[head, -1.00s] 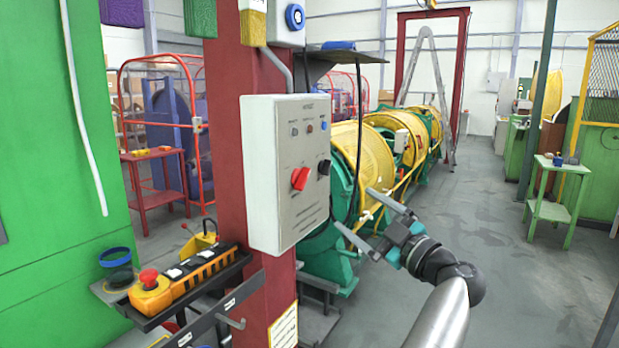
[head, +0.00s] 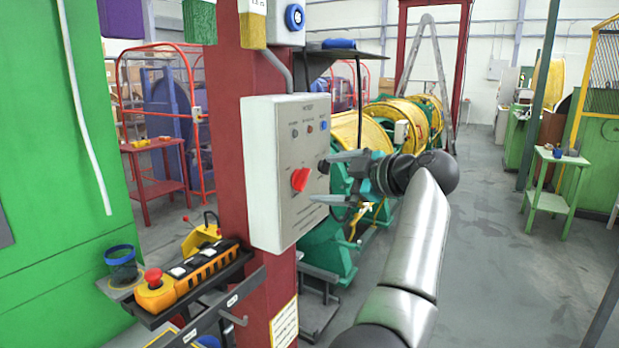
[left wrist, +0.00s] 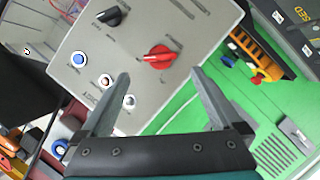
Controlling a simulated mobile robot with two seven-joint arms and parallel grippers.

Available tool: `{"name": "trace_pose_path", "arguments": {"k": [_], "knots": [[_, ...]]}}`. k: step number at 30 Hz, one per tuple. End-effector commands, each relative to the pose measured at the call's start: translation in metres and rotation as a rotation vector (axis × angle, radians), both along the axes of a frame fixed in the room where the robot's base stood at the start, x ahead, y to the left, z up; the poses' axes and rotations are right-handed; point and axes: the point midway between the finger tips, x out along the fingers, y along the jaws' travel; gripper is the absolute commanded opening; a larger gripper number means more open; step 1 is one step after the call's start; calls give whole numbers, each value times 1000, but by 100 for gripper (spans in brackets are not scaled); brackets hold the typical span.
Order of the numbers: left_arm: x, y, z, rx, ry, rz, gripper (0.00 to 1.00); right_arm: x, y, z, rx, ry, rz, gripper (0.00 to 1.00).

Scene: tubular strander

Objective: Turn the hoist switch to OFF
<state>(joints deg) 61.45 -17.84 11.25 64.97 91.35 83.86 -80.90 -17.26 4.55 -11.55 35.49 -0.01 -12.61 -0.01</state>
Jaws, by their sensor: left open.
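A light grey control box (head: 270,150) is fixed to the dark red post. Its front carries a red rotary switch (head: 300,179), a black knob (head: 323,166) and small buttons and lamps along the top. Its lettering is too small to read surely. My left gripper (head: 319,180) is open and empty in front of the box, its fingers pointing at the panel. In the left wrist view the red switch (left wrist: 158,57) lies between and beyond the open fingertips. The black knob (left wrist: 110,16) is at upper left there. Contact with the switch cannot be told.
A yellow pendant (head: 187,277) with a red button rests on a bracket below the box. A blue-rimmed cup (head: 121,264) stands left of it. A green cabinet (head: 60,190) fills the left side.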

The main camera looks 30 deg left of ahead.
Motion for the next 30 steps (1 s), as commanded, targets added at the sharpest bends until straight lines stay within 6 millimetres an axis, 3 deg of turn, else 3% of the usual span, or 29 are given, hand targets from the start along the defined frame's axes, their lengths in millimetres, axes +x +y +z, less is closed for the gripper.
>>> {"name": "trace_pose_path", "arguments": {"k": [3,9,22,30], "knots": [[6,24,-6,3,1,3,99,1,-2,2,-3,-2,-1,50],[14,48,-14,1,1,0,99,1,-2,4,-2,-3,-2,50],[17,57,-17,0,0,0,99,2,-2,4,-2,-3,-2,50],[17,57,-17,0,0,0,68,2,-2,4,-2,-3,-2,50]]}}
